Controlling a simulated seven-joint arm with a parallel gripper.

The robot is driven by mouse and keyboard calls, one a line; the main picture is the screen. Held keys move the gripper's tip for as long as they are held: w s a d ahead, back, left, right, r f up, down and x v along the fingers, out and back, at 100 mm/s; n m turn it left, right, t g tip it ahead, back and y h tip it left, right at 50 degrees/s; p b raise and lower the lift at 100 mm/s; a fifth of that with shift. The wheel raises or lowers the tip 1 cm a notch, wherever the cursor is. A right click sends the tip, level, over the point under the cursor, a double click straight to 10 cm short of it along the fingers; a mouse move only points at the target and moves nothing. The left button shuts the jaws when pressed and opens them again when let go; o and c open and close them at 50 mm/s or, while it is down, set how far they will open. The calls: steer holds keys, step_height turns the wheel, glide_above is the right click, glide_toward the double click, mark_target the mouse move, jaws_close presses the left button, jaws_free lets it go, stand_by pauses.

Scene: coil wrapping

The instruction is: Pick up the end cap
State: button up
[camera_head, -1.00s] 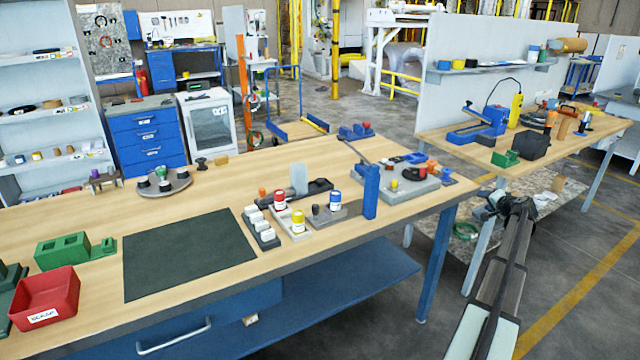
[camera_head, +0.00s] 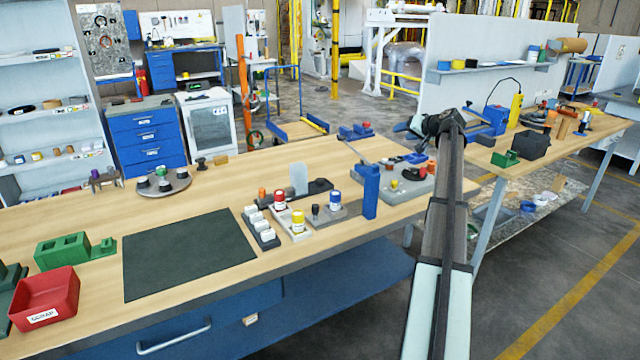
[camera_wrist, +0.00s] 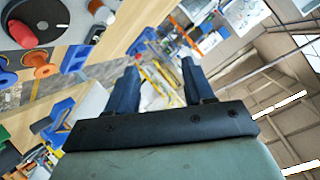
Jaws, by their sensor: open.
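I cannot tell for sure which object is the end cap. Candidates are the small parts on the grey fixture (camera_head: 408,188) at the right end of the near workbench, such as the orange-red piece (camera_head: 431,168). My gripper (camera_head: 410,127) is raised above the far right end of that bench and points left. In the wrist view my gripper (camera_wrist: 158,75) shows two dark blue fingers spread apart with nothing between them. An orange spool-shaped part (camera_wrist: 38,65) and a blue block (camera_wrist: 75,58) lie to the left there, apart from the fingers.
A tall blue block (camera_head: 370,192) stands near the bench's front edge. A dark mat (camera_head: 188,252), a red scrap bin (camera_head: 45,297) and green blocks (camera_head: 65,248) are at left. Left of the blue block stand red-, yellow- and blue-labelled jars. A second bench (camera_head: 590,145) is at right.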

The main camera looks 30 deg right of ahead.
steer(key=w+a+r+n+g+y, duration=0.1)
steer(key=w+a+n+g+y, duration=0.3)
steer(key=a, duration=0.9)
steer(key=w+a+r+n+t+h, duration=0.1)
steer(key=w+a+n, duration=0.1)
steer(key=w+a, duration=0.8)
steer(key=m+g+h, duration=0.3)
steer(key=g+h, duration=0.2)
glide_toward(320, 180)
steer(key=x, duration=0.8)
steer(key=shift+w+d+f, duration=0.15)
steer(key=shift+w+f, duration=0.1)
steer(key=c, duration=0.8)
step_height(320, 180, up, 18)
steer(key=shift+s, duration=0.1)
